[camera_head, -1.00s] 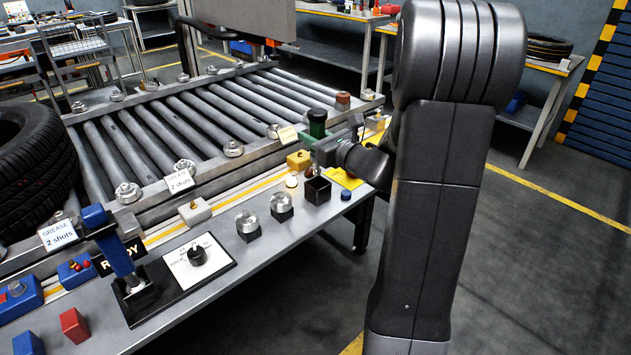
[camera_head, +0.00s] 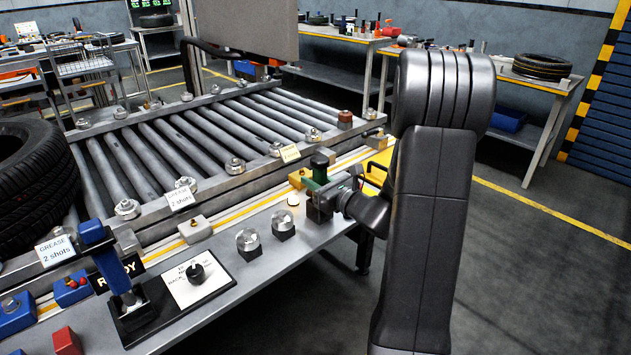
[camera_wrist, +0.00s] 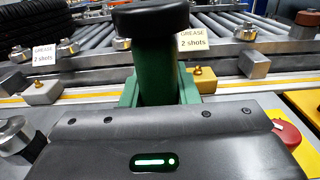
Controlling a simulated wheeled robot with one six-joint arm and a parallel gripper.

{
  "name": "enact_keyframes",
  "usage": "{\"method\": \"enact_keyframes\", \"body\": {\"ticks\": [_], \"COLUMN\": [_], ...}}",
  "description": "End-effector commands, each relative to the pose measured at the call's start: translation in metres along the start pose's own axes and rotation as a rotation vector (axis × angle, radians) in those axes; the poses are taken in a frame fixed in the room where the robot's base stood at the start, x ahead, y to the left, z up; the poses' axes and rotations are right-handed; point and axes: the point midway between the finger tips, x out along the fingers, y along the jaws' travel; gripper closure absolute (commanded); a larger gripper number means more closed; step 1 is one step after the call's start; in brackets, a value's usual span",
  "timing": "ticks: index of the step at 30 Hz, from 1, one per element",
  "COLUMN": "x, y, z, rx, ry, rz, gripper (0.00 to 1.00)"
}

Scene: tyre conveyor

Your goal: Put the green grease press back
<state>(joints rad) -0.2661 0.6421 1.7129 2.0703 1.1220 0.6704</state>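The green grease press (camera_head: 320,172), a green cylinder with a black cap, is upright in my gripper (camera_head: 326,192) near the right end of the bench. In the wrist view, the press (camera_wrist: 158,70) stands just beyond my gripper's dark body, with green pieces close on both sides of it. My gripper appears shut on it. The press is low over the bench, where a dark square open box stood in the earlier head view. That box is now mostly hidden, so I cannot tell whether the press's lower end is inside it.
A blue press (camera_head: 107,262) stands on a black base at the left, beside a white dial panel (camera_head: 192,280). Two metal knobs (camera_head: 249,242) sit left of my gripper. The roller conveyor (camera_head: 190,140) runs behind, with a tyre (camera_head: 35,170) at its left.

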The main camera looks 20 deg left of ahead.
Motion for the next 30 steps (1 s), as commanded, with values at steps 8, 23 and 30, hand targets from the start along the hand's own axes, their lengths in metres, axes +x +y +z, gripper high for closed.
{"method": "enact_keyframes", "body": {"ticks": [8,23,30], "x": [0.000,-0.055,-0.100], "y": [0.000,-0.002,-0.001], "z": [0.000,0.003,0.003], "rx": [0.000,0.001,0.000], "ry": [0.001,0.001,0.000], "rz": [0.000,-0.006,-0.004], "gripper": [0.51,0.51,0.51]}}
